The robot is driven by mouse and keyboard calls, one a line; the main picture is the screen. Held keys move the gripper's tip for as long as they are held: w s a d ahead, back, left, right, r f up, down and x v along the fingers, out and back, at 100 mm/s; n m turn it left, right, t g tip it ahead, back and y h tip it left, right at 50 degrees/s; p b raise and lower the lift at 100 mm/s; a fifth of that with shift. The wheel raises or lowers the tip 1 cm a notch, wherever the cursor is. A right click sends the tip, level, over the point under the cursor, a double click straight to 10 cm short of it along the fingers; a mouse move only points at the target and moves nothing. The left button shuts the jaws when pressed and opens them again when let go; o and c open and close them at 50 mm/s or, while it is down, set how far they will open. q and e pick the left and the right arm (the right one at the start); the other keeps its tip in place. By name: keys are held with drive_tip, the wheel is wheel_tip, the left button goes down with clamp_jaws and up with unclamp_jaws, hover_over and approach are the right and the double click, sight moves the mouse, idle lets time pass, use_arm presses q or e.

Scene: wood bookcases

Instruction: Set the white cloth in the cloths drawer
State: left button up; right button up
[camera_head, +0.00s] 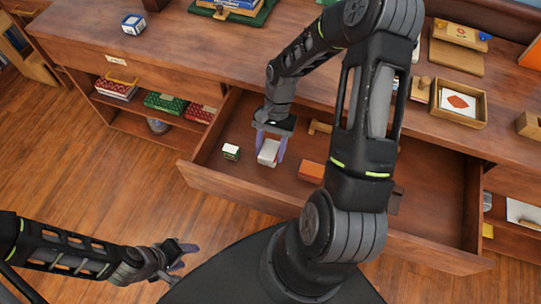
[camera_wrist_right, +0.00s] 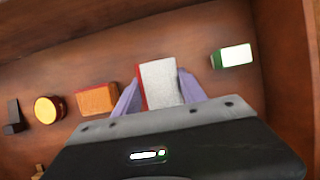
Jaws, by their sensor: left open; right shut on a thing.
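My right gripper (camera_head: 270,150) reaches down into the open drawer (camera_head: 240,188) and is shut on a small white block-like thing (camera_head: 268,154). In the right wrist view this white thing (camera_wrist_right: 162,84) has a pale speckled face and a red edge, between the purple fingers (camera_wrist_right: 157,95). It looks stiff; I cannot tell that it is a cloth. A closed drawer front with a pale label (camera_head: 116,60) is at the left; its writing is unreadable. My left gripper (camera_head: 184,258) is open and empty, low over the floor, outside the drawer.
The open drawer also holds a green-and-white box (camera_head: 231,152), an orange block (camera_head: 311,171) and a wooden piece (camera_head: 318,128). The right wrist view shows a round yellow-red thing (camera_wrist_right: 48,109). A wooden tray (camera_head: 458,103) stands on top. Shelves hold red and green boxes (camera_head: 165,103).

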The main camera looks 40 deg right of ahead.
sight(270, 158)
wheel_tip(270, 158, down, 4)
drive_tip(key=shift+f, duration=0.1)
idle(0.4)
drive_tip(key=shift+f, duration=0.2)
drive_tip(key=o, duration=1.3)
drive_tip(key=shift+r, duration=0.1)
drive_tip(key=shift+r, duration=0.1)
